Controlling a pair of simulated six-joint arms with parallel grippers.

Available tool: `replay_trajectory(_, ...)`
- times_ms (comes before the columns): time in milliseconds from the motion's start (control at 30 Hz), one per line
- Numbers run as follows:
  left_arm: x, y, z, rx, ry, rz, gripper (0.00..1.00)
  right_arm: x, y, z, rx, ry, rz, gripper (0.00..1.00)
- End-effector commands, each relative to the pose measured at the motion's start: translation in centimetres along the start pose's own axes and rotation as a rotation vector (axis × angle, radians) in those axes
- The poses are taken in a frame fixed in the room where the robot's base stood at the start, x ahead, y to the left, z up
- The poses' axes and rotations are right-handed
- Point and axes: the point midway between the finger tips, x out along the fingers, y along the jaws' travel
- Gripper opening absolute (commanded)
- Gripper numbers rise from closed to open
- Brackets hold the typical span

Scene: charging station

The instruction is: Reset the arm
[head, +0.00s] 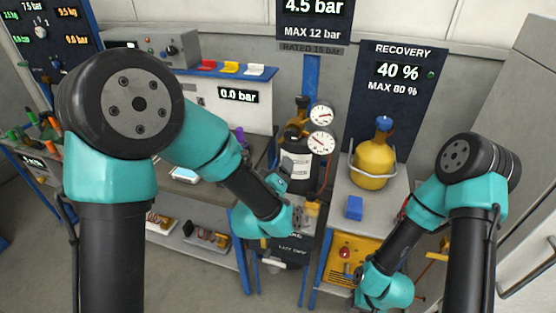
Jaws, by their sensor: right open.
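My left arm (205,148) comes in large from the left, bends at a big elbow joint and reaches down to the middle, in front of the cart with the black cylinder. Its teal wrist (250,222) shows there, but I cannot make out its fingers. My right arm (402,240) rises at the right and its forearm slopes down to the left. Its teal wrist (385,290) is low, in front of the yellow unit. My right gripper (357,274) is small and dark beside that wrist, open, with nothing visible in it.
A yellow cylinder (373,163) with a blue valve stands on the grey shelf, with a blue block (354,208) in front. A yellow unit (346,254) is below. Two gauges (321,130) top the black cylinder (296,160). A workbench (200,190) is at left, a grey cabinet (500,120) at right.

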Motion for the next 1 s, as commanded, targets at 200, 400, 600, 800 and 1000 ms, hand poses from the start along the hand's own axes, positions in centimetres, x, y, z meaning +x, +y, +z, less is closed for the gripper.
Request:
replay_trajectory(200,0.0,-0.9,0.3,0.009,-0.019,-0.017,0.79,0.0,0.0,0.0,0.000,0.000,0.000,0.43)
replay_trajectory(400,-0.7,-7.2,2.8,0.069,-0.163,-0.132,0.79,0.0,0.0,0.0,0.000,0.000,0.000,0.43)
replay_trajectory(600,-4.2,-17.3,7.0,0.140,-0.440,-0.312,0.79,0.0,0.0,0.0,0.000,0.000,0.000,0.43)
replay_trajectory(800,-10.9,-26.3,11.2,0.162,-0.755,-0.464,0.79,0.0,0.0,0.0,0.000,0.000,0.000,0.43)
replay_trajectory(1000,-19.7,-32.4,14.8,0.127,-1.081,-0.562,0.79,0.0,0.0,0.0,0.000,0.000,0.000,0.43)
